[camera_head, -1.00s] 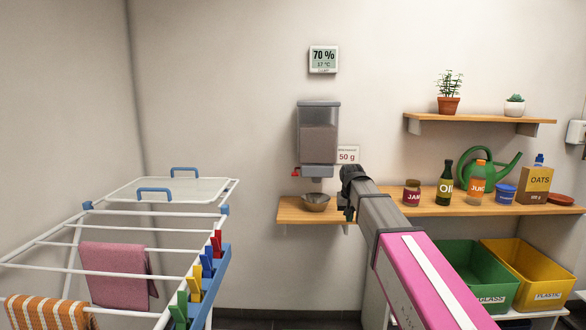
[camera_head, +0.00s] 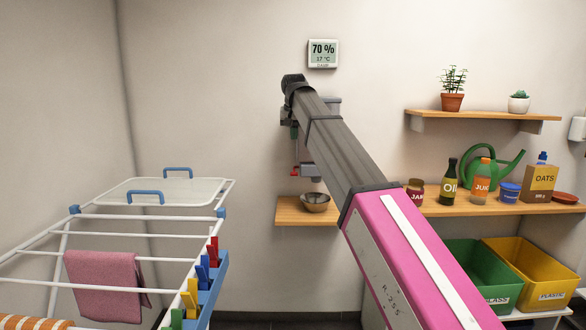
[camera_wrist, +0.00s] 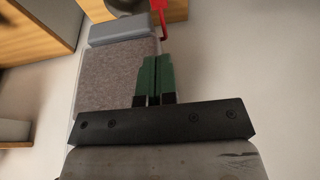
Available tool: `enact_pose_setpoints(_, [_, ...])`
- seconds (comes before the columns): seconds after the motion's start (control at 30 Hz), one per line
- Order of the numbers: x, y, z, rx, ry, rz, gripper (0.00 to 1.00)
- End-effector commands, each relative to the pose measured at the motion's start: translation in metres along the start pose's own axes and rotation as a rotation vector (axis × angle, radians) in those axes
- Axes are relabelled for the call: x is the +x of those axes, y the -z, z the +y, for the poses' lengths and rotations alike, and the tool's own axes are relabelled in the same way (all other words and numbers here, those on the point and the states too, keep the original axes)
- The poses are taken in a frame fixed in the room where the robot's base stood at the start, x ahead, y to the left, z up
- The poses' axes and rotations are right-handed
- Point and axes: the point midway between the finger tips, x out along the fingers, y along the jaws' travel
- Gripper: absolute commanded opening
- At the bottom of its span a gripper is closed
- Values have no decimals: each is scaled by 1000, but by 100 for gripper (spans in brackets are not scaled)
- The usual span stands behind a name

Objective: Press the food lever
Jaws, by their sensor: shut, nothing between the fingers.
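The food dispenser (camera_head: 333,105) hangs on the back wall, mostly hidden behind my arm in the head view. Its clear, speckled food-filled body (camera_wrist: 115,75) shows in the wrist view, turned upside down. The red food lever (camera_head: 294,172) sticks out at its lower left; it also shows at the top of the wrist view (camera_wrist: 158,5). My gripper (camera_head: 294,136), with green fingers, is shut and empty. It points down, above the lever and apart from it, beside the dispenser's left side. The fingers (camera_wrist: 155,62) also show in the wrist view.
A metal bowl (camera_head: 315,202) stands on the wooden shelf (camera_head: 290,212) below the dispenser. A drying rack (camera_head: 150,215) stands at the left. Bottles, a jar and a watering can (camera_head: 507,168) stand at the right. The wall left of the dispenser is clear.

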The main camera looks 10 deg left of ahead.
Motion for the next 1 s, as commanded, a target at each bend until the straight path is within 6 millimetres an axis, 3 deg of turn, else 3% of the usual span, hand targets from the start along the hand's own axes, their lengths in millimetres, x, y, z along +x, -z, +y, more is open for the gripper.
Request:
enact_pose_setpoints(0.47, [6, 0, 0, 0, 0, -1, 0])
enact_pose_setpoints(1.0, [99, 0, 0, 0, 0, -2, 0])
